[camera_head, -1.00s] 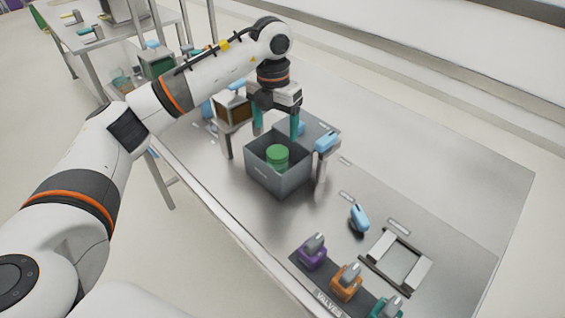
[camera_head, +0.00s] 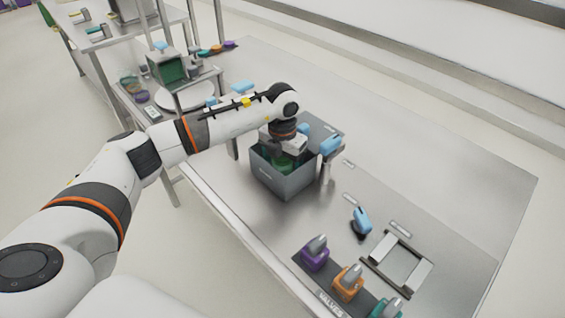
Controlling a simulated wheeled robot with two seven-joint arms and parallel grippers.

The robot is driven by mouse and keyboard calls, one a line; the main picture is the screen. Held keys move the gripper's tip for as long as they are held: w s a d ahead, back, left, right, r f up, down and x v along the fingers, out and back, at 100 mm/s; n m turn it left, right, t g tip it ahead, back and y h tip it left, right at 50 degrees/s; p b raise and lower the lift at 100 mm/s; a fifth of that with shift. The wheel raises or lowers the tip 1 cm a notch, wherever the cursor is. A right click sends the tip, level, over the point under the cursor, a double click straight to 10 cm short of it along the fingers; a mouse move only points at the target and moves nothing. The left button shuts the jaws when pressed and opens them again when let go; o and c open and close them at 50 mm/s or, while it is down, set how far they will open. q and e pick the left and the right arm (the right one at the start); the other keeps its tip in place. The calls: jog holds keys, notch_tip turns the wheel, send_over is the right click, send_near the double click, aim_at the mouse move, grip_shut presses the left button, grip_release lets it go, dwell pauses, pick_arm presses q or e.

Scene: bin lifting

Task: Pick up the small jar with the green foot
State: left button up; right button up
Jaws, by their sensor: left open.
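The small jar (camera_head: 285,163) stands in the grey bin (camera_head: 286,184) on the metal table. Only a bit of its green shows, and the gripper and the bin wall hide the rest, so I cannot make out its foot. My left gripper (camera_head: 282,157) points down into the bin, right over the jar. It is open, with its fingers down inside the bin around or beside the jar; I cannot tell which. My right gripper does not show.
Blue-handled parts (camera_head: 331,145) stand right beside the bin. A blue-handled item (camera_head: 361,220), a metal frame (camera_head: 397,262) and purple, orange and teal valves (camera_head: 347,281) lie to the front right. The table's right part (camera_head: 440,170) is clear.

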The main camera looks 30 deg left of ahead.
pick_arm(q)
jog(key=shift+f, duration=0.4)
jog(key=shift+c, duration=0.6)
jog(key=shift+r, duration=0.1)
jog(key=c, duration=1)
